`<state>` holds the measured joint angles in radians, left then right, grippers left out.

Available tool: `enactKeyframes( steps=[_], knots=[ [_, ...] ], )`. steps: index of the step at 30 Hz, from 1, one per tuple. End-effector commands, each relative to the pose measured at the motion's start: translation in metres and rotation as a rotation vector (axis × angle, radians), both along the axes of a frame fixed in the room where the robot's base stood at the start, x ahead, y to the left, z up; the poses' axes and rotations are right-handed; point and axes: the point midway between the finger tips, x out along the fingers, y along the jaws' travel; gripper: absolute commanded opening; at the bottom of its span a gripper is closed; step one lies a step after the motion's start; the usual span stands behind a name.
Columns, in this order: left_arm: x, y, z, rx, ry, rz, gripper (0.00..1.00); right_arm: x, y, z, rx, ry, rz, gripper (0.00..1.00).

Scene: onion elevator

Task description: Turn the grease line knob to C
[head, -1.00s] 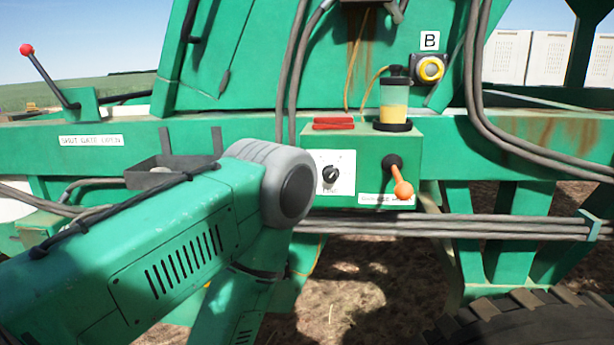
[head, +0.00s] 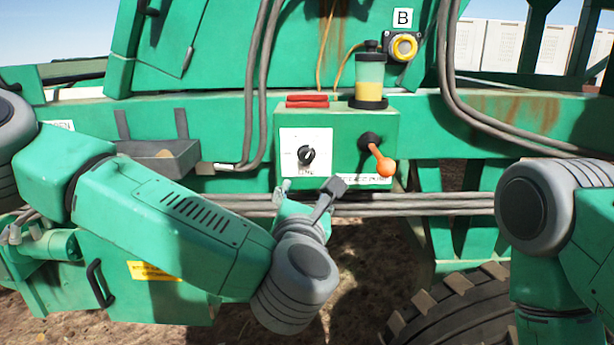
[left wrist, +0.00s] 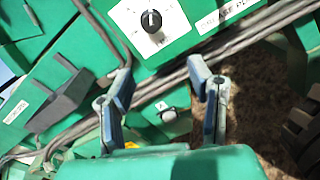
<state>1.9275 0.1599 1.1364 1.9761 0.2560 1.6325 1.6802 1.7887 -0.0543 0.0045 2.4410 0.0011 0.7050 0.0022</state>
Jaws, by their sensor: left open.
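The grease line knob (head: 306,155) is a black dial on a white plate (head: 318,139) on the front of a green box. It also shows near the top of the left wrist view (left wrist: 151,20), with a light pointer mark pointing up toward the top of that picture. The lettering on the plate is too small to read. My left gripper (head: 310,188) is just below the plate, open and empty. In the left wrist view its two fingers (left wrist: 160,80) are spread apart, with the knob beyond them and not touched. My right gripper is out of view; only my right arm shows.
An orange-handled lever (head: 382,164) sticks out right of the plate. A grease reservoir (head: 369,80) and red bars (head: 307,101) sit on the box top. Cables (head: 420,204) run below the box. A tray (head: 160,157) is to the left and a tyre (head: 455,315) at the lower right.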

Motion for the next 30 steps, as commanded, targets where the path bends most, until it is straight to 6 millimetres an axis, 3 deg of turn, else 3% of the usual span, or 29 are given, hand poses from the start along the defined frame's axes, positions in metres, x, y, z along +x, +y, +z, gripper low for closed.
enactKeyframes(
  steps=[2,5,12,21,30],
  knots=[
    [0.005,0.001,0.015,-0.081,-0.015,0.035,0.47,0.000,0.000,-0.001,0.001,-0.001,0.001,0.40],
    [0.013,-0.005,0.021,-0.109,-0.021,0.048,0.47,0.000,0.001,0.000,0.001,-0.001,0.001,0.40],
    [0.055,-0.014,0.021,-0.098,-0.021,0.045,0.47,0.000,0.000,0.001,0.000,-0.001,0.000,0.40],
    [0.115,0.001,0.020,-0.109,-0.021,0.045,0.47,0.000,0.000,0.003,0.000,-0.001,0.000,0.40],
    [0.141,-0.006,0.020,-0.102,-0.020,0.043,0.47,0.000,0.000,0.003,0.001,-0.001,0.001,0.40]
  ],
)
